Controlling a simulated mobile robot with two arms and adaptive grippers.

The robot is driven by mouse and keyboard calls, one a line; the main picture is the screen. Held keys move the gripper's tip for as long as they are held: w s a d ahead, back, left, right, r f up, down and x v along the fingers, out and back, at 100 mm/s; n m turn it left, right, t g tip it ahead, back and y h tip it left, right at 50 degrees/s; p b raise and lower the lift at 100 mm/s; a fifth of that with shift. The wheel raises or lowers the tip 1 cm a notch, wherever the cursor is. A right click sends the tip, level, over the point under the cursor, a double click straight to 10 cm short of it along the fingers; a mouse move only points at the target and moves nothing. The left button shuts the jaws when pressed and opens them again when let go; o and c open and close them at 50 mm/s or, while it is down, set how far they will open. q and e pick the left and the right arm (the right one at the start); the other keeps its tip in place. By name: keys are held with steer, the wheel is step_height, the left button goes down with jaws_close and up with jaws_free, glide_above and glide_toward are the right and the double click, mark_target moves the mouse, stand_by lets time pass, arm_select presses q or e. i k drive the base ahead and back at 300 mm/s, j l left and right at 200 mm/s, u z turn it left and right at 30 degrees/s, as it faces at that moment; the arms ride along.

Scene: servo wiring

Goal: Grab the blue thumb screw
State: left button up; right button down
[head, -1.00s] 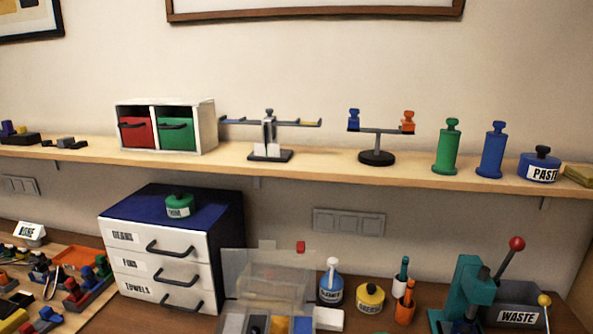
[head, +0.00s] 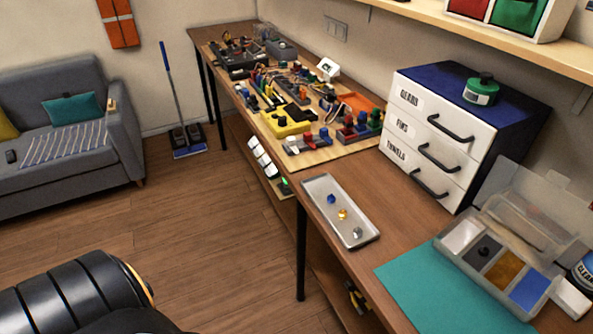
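A small blue piece, which looks like the blue thumb screw (head: 331,199), lies in a shallow pale tray (head: 366,228) on the workbench. A yellow-gold piece (head: 342,214) and a grey metallic piece (head: 357,232) lie in the same tray, in a row with it and apart from each other. The pieces are too small to make out their exact shape. A black link of my own arm shows at the lower left, over the floor. Neither gripper is in view.
A teal mat (head: 440,290) and an open clear-lidded compartment box (head: 495,262) lie right of the tray. A white drawer unit (head: 432,140) stands behind. Wiring boards and connectors (head: 300,108) crowd the far bench. A grey sofa (head: 60,135) stands left; the floor between is clear.

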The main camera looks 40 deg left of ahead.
mark_target(331, 198)
steer(key=u, duration=0.9)
